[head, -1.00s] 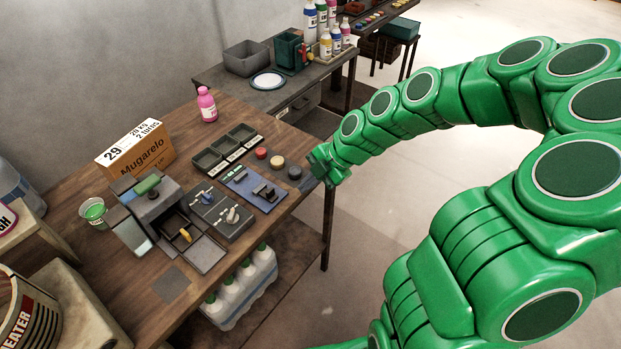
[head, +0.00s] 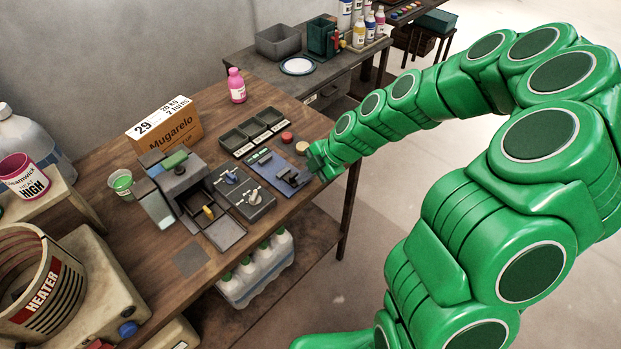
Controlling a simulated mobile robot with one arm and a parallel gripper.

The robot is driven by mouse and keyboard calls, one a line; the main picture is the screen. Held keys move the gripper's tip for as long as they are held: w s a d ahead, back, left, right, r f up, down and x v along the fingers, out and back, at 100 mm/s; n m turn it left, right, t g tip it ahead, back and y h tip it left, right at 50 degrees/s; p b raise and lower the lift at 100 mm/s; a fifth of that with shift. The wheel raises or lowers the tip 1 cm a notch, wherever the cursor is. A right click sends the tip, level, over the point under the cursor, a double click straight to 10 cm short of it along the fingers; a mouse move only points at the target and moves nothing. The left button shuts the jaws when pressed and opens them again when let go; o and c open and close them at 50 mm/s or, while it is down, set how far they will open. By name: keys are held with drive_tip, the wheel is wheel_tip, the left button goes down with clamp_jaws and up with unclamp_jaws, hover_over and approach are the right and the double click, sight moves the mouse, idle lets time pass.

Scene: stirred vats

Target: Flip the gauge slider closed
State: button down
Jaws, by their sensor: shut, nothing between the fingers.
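A blue plate (head: 265,163) with a dark slider block (head: 289,177) on it lies near the right edge of the wooden bench; it looks like the gauge slider. The block sits toward the plate's front right end. Its exact setting is too small to tell. My gripper (head: 317,163) is shut and empty. It is at the bench's right edge, just right of the slider block, and appears apart from it. The fingertips are small and partly hidden by the green wrist.
A grey panel with levers (head: 243,192) and a grey machine (head: 181,180) stand left of the blue plate. Dark trays (head: 252,132), a red button (head: 287,137) and a tan button (head: 302,148) lie behind. A cardboard box (head: 165,128) and pink bottle (head: 236,86) stand farther back.

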sight(297, 173)
drive_tip(key=shift+w+a, duration=0.15)
drive_tip(key=shift+a, duration=0.05)
idle(0.3)
drive_tip(key=shift+w+a, duration=1.25)
drive_tip(key=shift+w, duration=0.05)
drive_tip(key=shift+s+d, duration=0.3)
drive_tip(key=shift+d, duration=0.05)
drive_tip(key=shift+s+d+r, duration=0.15)
drive_tip(key=shift+s+d, duration=1.05)
drive_tip(key=shift+s, duration=0.05)
drive_tip(key=v, duration=0.9)
drive_tip(key=shift+d+r, duration=0.2)
drive_tip(key=shift+r, duration=0.05)
